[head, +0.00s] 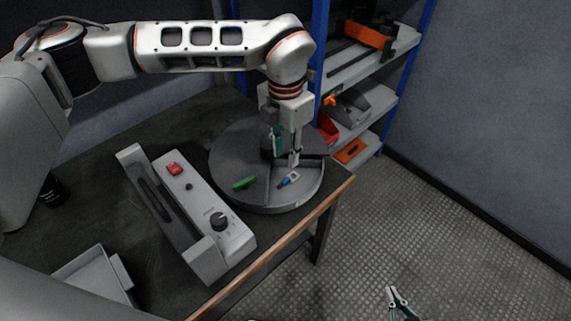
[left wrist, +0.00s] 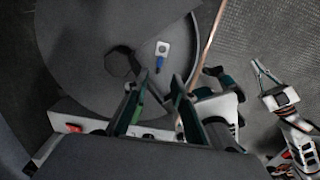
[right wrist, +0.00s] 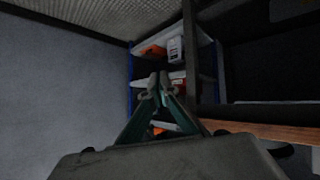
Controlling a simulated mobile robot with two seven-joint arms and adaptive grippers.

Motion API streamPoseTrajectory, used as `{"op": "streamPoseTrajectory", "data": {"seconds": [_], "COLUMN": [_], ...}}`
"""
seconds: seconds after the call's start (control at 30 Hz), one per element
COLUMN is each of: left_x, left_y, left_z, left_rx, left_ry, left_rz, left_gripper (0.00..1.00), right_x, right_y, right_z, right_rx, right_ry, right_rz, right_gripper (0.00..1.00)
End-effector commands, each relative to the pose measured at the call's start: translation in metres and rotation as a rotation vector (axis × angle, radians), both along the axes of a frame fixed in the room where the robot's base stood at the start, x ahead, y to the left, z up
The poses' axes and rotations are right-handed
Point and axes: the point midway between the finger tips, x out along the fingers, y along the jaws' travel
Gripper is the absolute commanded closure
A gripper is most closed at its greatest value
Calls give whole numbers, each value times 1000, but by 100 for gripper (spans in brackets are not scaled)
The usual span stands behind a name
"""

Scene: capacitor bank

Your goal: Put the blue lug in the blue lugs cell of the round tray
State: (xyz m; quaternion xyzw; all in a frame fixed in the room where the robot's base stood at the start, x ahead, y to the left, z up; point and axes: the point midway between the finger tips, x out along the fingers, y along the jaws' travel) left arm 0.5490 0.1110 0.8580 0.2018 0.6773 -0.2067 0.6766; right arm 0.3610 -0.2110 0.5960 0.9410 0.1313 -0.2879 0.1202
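The round grey tray (head: 228,150) stands on the dark table near its right corner and has raised dividers. The blue lug (head: 285,182), a blue sleeve with a pale flat ring end, lies in the tray's front-right cell; it also shows in the left wrist view (left wrist: 162,57). A green lug (head: 243,183) lies in the cell left of that divider. My left gripper (head: 294,160) points down over the tray, just above and behind the blue lug. Its fingers (left wrist: 160,78) are apart with nothing between them. My right gripper (head: 396,300) is over the floor, fingertips together (right wrist: 158,78), empty. I cannot read any cell labels.
A grey device (head: 205,215) with a black knob and red switch stands left of the tray. A pale bin (head: 95,278) is at the table's front left. A blue-posted shelf (head: 350,120) with red and orange items stands behind.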

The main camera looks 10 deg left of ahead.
Motion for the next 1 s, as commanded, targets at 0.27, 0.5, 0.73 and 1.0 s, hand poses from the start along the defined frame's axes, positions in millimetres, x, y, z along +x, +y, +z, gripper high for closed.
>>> {"op": "streamPoseTrajectory", "data": {"seconds": [0.27, 0.5, 0.73, 1.0], "left_x": [1, 0, 0, 0], "left_y": [0, 0, 0, 0], "left_z": [48, 60, 60, 60], "left_rx": [0, 0, 0, 0], "left_ry": [-2, 1, 1, 1], "left_rz": [0, 1, 1, 0], "left_gripper": [75, 75, 75, 75], "right_x": [-6, -10, -8, -1], "right_y": [2, 2, 2, 2], "right_z": [-3, -4, -2, 2], "right_rx": [4, 6, 7, 6], "right_ry": [15, 22, 18, 3], "right_rz": [2, 2, 1, 1], "right_gripper": [100, 100, 100, 100]}}
